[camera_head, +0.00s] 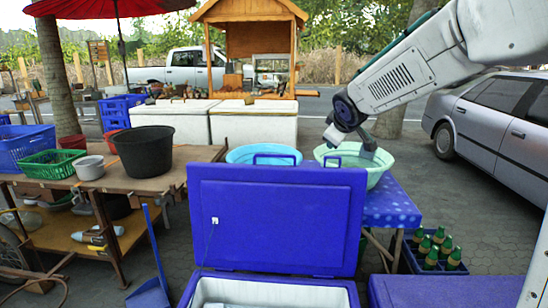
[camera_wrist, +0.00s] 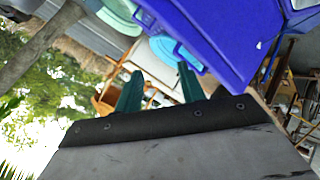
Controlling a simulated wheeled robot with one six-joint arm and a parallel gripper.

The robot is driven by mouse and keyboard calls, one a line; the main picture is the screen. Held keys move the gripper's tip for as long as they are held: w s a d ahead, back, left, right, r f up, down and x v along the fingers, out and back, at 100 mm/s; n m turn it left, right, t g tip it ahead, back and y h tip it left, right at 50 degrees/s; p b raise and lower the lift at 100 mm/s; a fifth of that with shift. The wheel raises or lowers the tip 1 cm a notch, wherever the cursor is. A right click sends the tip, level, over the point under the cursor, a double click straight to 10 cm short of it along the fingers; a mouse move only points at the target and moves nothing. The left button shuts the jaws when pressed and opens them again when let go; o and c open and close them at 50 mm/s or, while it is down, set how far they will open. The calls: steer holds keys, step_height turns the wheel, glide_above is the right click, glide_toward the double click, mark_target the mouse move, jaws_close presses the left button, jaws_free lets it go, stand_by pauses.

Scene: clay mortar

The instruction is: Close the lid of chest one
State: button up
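A blue chest (camera_head: 276,275) stands at the bottom centre of the head view. Its blue lid (camera_head: 278,220) is raised upright, its inner side facing me, and part of the white interior shows. No label shows which chest is chest one. My gripper (camera_head: 350,141) is above the lid's top edge, toward its right end, in front of the green basin. In the wrist view, my gripper's two green fingers (camera_wrist: 158,88) are apart with nothing between them. A large blue panel, apparently the lid (camera_wrist: 228,45), fills the upper right there. I see no contact with it.
A second blue chest (camera_head: 445,291) is at lower right, its top shut. A blue basin (camera_head: 263,154) and a green basin (camera_head: 372,164) sit on a blue-clothed table (camera_head: 393,207) behind the lid. A bottle crate (camera_head: 435,254) stands right; a wooden table (camera_head: 125,183) stands left.

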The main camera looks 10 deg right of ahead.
mark_target(276, 156)
steer(key=w+a+f+n+t+y, duration=0.1)
steer(key=w+f+n+t, duration=0.15)
steer(key=w, duration=0.55)
steer(key=w+a+f+n+t+y, duration=0.1)
steer(key=w+f+n+y, duration=0.15)
steer(key=w, duration=0.65)
steer(key=w+a+f+n+y, duration=0.2)
steer(key=w+f+n, duration=0.1)
steer(key=w+f, duration=0.1)
steer(key=w+a+f+n+y, duration=0.2)
steer(key=w+a+f, duration=0.1)
steer(key=w, duration=0.4)
steer(key=w+a+f+n+y, duration=0.2)
steer(key=w+a+f+n, duration=0.1)
steer(key=w+f, duration=0.2)
steer(key=shift+w+a+f+n, duration=0.2)
steer(key=shift+w+f+n, duration=0.1)
steer(key=shift+f, duration=0.15)
steer(key=shift+s, duration=0.1)
jaws_close()
